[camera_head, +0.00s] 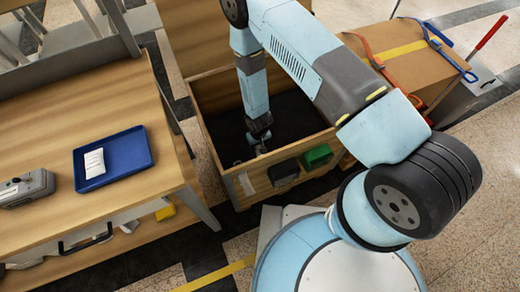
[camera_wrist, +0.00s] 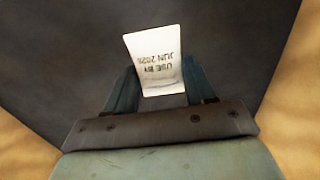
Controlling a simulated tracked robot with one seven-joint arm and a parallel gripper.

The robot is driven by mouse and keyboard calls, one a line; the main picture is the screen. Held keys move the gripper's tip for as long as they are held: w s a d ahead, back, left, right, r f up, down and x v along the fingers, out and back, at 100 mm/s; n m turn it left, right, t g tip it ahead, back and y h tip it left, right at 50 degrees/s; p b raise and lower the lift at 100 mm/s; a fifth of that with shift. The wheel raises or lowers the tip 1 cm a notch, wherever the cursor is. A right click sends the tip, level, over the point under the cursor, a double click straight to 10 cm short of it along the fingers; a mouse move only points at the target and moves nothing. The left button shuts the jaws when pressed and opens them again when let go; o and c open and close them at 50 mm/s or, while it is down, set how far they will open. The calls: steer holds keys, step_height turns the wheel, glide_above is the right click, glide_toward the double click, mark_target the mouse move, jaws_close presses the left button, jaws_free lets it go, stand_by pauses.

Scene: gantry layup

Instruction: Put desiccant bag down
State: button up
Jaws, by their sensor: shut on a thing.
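A white desiccant bag (camera_wrist: 155,55) printed "USE BY JUN 2026" is held between the two fingers of my gripper (camera_wrist: 160,85) in the wrist view. The gripper is shut on it, and dark surface shows behind it. In the head view my gripper (camera_head: 260,146) points down inside a wooden box (camera_head: 238,181) with a dark inside. The held bag cannot be made out clearly there. Another white packet (camera_head: 95,163) lies on a blue tray (camera_head: 130,168) on the wooden bench at left.
A grey device (camera_head: 28,188) sits on the bench (camera_head: 130,95) left of the tray. A green block (camera_head: 318,155) and a black block (camera_head: 284,172) are at the box's near side. A cardboard box (camera_head: 385,50) with red and blue straps stands at the upper right.

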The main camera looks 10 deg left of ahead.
mark_target(259, 151)
steer(key=shift+f, duration=2.15)
steer(key=o, duration=1)
steer(key=shift+f, duration=0.1)
steer(key=shift+o, duration=0.2)
step_height(259, 151, up, 12)
steer(key=shift+r, duration=0.15)
